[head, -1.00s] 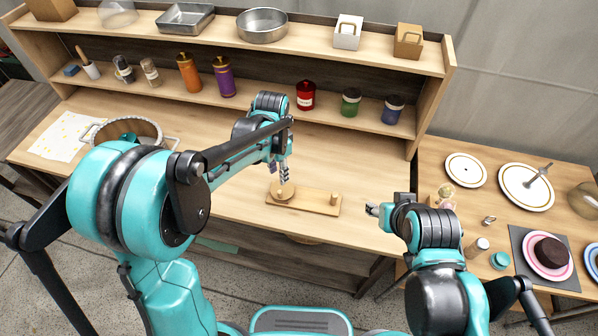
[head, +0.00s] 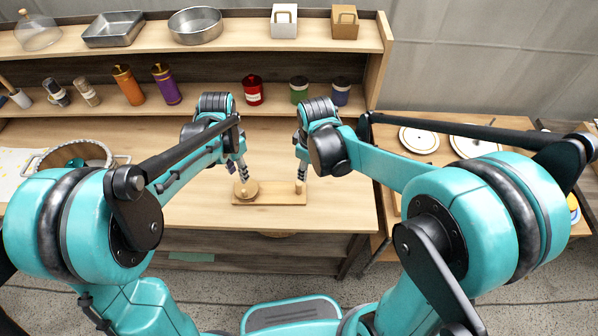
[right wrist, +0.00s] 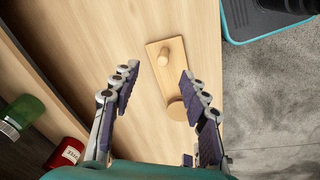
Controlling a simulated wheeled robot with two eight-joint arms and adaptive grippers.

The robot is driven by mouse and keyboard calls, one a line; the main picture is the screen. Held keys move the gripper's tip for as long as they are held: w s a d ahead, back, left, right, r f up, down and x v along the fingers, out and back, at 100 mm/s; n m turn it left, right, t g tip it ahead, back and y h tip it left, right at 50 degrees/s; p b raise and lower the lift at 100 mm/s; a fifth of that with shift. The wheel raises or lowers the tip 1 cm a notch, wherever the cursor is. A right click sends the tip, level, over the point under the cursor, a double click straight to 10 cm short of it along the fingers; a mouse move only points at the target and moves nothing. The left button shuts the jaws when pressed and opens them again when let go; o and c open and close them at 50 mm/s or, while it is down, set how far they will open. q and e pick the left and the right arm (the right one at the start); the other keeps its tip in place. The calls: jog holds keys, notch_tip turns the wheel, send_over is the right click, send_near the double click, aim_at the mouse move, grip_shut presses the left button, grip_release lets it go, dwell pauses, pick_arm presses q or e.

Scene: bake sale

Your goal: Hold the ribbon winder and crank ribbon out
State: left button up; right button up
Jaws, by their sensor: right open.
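The ribbon winder (head: 273,193) is a flat wooden board on the table, with a round wooden spool (head: 246,189) at its left end and a short wooden peg (head: 299,187) at its right end. In the right wrist view the board (right wrist: 170,78) lies beyond my fingers, with the peg (right wrist: 164,56) and the spool (right wrist: 178,108) on it. My left gripper (head: 240,175) points down at the spool; its jaw gap and any contact are unclear. My right gripper (head: 301,172) is open above the peg end. It appears empty in the right wrist view (right wrist: 158,78).
A shelf behind holds a red jar (head: 252,90), a green jar (head: 299,90), a blue jar (head: 341,91) and bottles. A basket (head: 77,157) stands at the left. A side table with plates (head: 419,140) is at the right. Bare tabletop surrounds the winder.

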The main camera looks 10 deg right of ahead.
aim_at(299, 184)
jog(key=f, duration=0.1)
jog(key=w+a+f+n, duration=0.1)
jog(key=f, duration=0.1)
jog(key=w+a+f+n+g, duration=0.1)
jog(key=f, duration=0.1)
jog(key=shift+w+a+f+n, duration=0.1)
jog(key=shift+w+f+n, duration=0.1)
jog(key=shift+f+n, duration=0.3)
notch_tip(299, 184, down, 8)
jog(key=shift+w+r, duration=0.1)
jog(key=shift+c, duration=0.3)
grip_shut()
dwell(1.7)
